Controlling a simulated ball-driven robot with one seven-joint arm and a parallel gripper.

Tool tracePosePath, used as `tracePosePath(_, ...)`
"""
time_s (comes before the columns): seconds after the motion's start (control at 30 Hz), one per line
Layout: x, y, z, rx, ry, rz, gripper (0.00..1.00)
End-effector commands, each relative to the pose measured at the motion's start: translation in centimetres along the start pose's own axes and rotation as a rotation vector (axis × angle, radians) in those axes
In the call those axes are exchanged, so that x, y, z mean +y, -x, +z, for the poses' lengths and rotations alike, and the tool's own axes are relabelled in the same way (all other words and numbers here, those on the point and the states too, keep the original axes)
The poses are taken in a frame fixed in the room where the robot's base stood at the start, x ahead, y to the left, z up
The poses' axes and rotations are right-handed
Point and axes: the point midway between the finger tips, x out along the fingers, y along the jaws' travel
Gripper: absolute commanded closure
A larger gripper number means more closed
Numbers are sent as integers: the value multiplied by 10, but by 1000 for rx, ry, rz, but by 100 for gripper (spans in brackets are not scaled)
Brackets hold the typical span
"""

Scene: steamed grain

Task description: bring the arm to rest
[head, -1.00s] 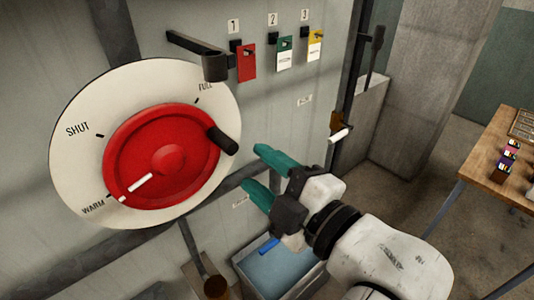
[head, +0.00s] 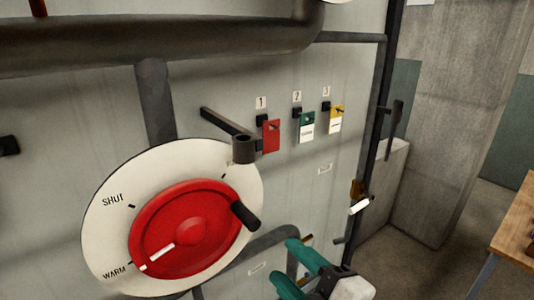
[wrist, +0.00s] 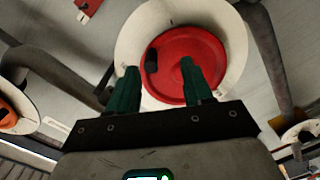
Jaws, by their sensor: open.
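My gripper (head: 300,268) is at the bottom of the head view, below and to the right of the red wheel (head: 190,228). Its green fingers are apart with nothing between them. It also shows in the wrist view (wrist: 157,85), with the red wheel (wrist: 185,58) beyond the fingertips. The wheel sits on a white dial marked SHUT and WARM (head: 110,215). Its white pointer line (head: 158,257) is at WARM. The black handle knob (head: 245,215) is on the wheel's right side, apart from my gripper. My arm's lower part is out of the head view.
A black bracket (head: 228,130) sticks out above the dial. Red (head: 271,136), green (head: 307,127) and yellow (head: 336,120) tags hang on numbered hooks to its right. A thick pipe (head: 160,40) crosses the wall above. A wooden table (head: 515,235) stands at the right.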

Motion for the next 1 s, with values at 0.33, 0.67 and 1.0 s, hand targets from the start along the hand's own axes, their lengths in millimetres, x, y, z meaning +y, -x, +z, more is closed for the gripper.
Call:
tracePosePath(0.33,-153,70,152,-546,-608,-287,49)
tracePosePath(0.67,-282,218,244,-1227,-1127,-336,49)
tracePosePath(1.0,-319,297,261,-1559,-1300,-261,49)
